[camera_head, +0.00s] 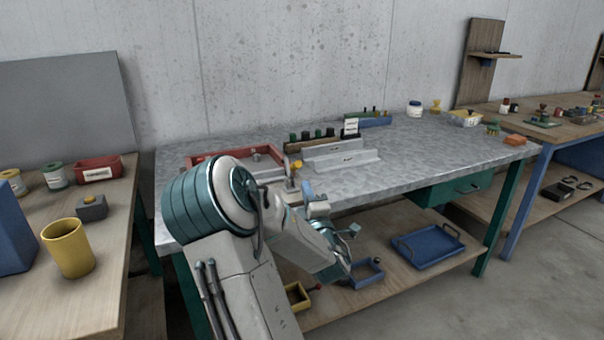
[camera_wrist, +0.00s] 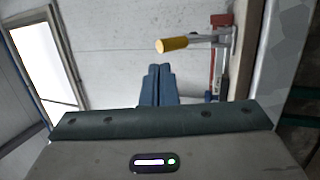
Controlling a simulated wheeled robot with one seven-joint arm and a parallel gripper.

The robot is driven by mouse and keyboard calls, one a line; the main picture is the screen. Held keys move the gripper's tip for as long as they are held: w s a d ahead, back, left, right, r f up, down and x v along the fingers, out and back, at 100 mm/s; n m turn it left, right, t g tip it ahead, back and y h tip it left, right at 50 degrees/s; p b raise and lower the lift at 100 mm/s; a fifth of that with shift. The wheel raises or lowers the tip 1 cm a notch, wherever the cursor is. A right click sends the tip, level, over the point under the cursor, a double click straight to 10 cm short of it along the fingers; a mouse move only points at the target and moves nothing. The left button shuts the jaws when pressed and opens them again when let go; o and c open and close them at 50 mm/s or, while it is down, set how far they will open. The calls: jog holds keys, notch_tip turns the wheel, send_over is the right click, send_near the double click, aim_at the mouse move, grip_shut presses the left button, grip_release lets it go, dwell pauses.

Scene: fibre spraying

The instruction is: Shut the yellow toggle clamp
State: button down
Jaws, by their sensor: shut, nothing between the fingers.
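The toggle clamp's yellow handle grip (camera_wrist: 172,44) shows in the wrist view at the end of a metal lever (camera_wrist: 205,38). The lever sticks out sideways in that picture from a red-and-metal clamp body (camera_wrist: 219,58). In the head view the yellow grip (camera_head: 297,166) shows near the table's front edge, beside my arm, which hides part of the clamp. My gripper (camera_wrist: 157,70) is shut and empty.
The clamp is at a grey-topped table (camera_head: 430,155). A blue tray (camera_head: 427,262) lies on the lower shelf. The table top's right part is largely clear.

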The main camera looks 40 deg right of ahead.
aim_at(299, 167)
jog(key=x, duration=0.6)
jog(key=shift+p, duration=0.35)
jog(key=shift+r, duration=0.1)
